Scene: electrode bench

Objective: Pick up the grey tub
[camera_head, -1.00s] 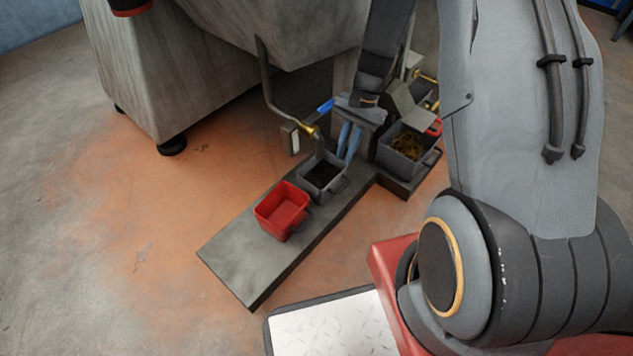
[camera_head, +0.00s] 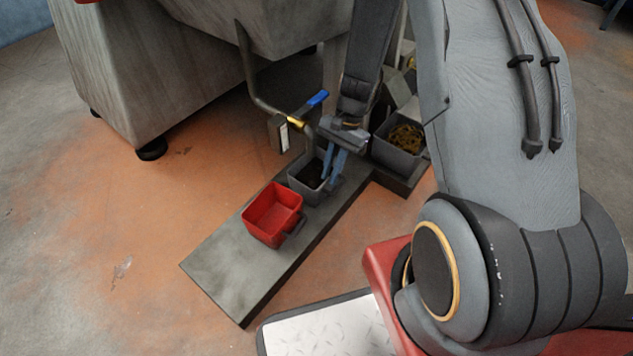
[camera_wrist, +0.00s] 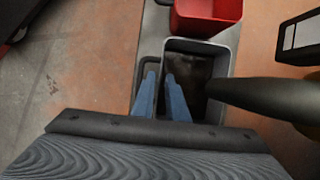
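The grey tub (camera_head: 298,186) stands on a low grey plinth under a pipe, beside a red tub. It has a dark inside and a handle on its right. In the wrist view the grey tub (camera_wrist: 222,113) shows its rim and the handle on its left. My gripper (camera_head: 329,178) points down at the tub's handle side. In the wrist view my gripper (camera_wrist: 160,78) has its two blue fingers apart, one on each side of the tub's near wall. Contact with the wall cannot be told.
The red tub (camera_head: 272,214) stands close in front of the grey tub. A pipe with a blue-handled valve (camera_head: 317,98) hangs over the grey tub; its dark end (camera_wrist: 265,95) covers part of the opening. Another grey bin (camera_head: 393,155) with brownish contents stands to the right. The plinth's (camera_head: 222,272) front end is clear.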

